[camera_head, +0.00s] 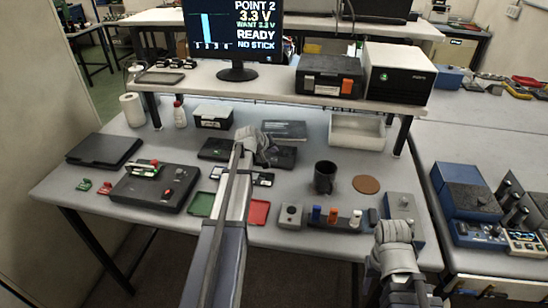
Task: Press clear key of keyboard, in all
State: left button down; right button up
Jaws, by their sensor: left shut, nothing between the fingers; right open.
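A dark keyboard (284,157) lies on the bench below the shelf, partly covered by my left arm. My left gripper (262,152) is over its middle and looks shut and empty. Its fingertips are hard to make out, and I cannot tell whether they touch a key. The clear key cannot be picked out at this size. My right gripper (394,236) is open and empty at the bench's front right, near a grey-blue box (405,207). The monitor (238,35) on the shelf reads "POINT 2", "3.3 V", "READY" and "NO STICK".
A dark mug (324,177) and brown coaster (366,184) stand right of the keyboard. Green (203,204) and red (259,212) trays flank my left arm. A black case (155,188) is at left. The shelf (290,97) overhangs the back.

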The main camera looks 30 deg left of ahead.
aim_at(273, 161)
pick_arm(q)
notch_tip(273, 161, up, 4)
jog(key=p, duration=0.2)
jog(key=shift+f+p, duration=0.2)
jog(key=shift+p, duration=0.15)
jog(key=shift+f, duration=0.1)
dwell(0.4)
